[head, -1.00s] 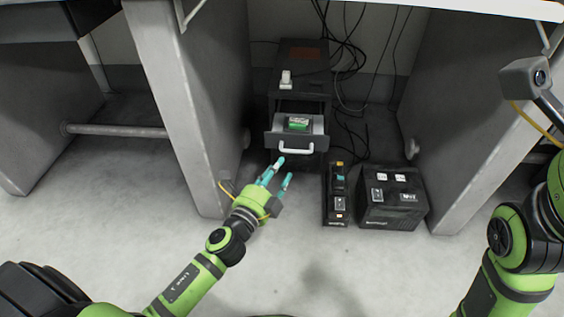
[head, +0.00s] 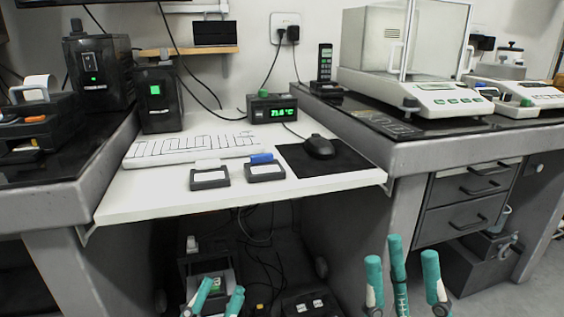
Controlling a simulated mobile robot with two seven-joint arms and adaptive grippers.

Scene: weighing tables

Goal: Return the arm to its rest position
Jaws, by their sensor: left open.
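My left gripper (head: 218,293) shows only as teal fingertips at the bottom edge of the head view. Its fingers are apart, with nothing seen between them. It overlaps the small dark drawer unit (head: 197,268) under the white desk in the picture; the drawer front is mostly hidden. My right gripper (head: 403,268) shows at the bottom right of centre, its several teal fingers pointing up and spread apart, with nothing held. It is in front of the dark space under the desk and the grey bench leg. Both arms are mostly out of view.
The white desk (head: 130,200) carries a keyboard (head: 190,146), a mouse (head: 319,147) on a black mat and a small green display (head: 271,108). A glass-cased balance (head: 437,98) stands on the right bench. Grey drawers (head: 455,208) are below. Cables hang under the desk.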

